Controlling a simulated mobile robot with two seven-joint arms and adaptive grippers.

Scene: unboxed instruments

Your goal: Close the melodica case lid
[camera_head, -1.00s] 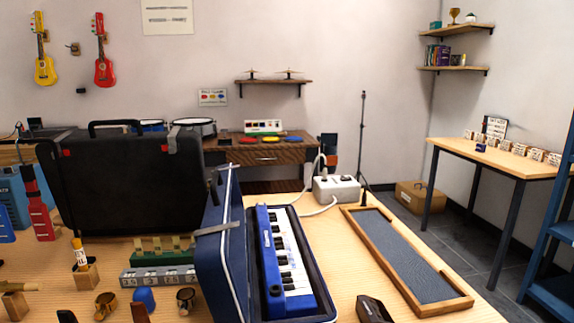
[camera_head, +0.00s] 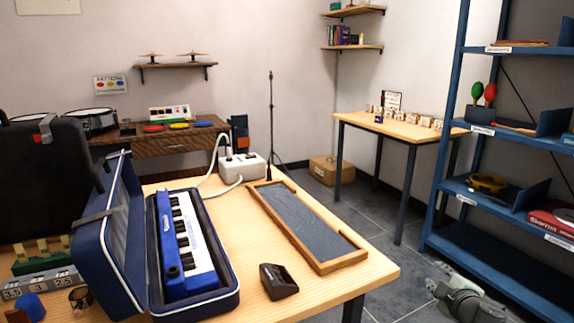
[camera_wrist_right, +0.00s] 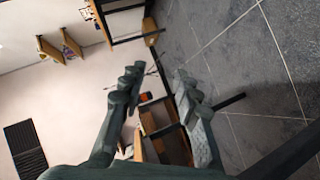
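The blue melodica case (camera_head: 234,298) stands open on the wooden table. Its lid (camera_head: 105,245) stands raised on the left side, tilted a little outward. The blue melodica (camera_head: 186,240) with white and black keys lies in the case's base. My right gripper (camera_head: 437,278) is low at the right, beyond the table's right edge and well apart from the case. In the right wrist view its two fingers (camera_wrist_right: 157,85) are spread with nothing between them. My left gripper is out of view.
A wood-framed grey tray (camera_head: 306,226) and a small dark block (camera_head: 278,281) lie right of the case. A black case (camera_head: 45,175) stands behind the lid. A white power strip (camera_head: 241,167) sits at the back. Blue shelving (camera_head: 447,195) stands at right.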

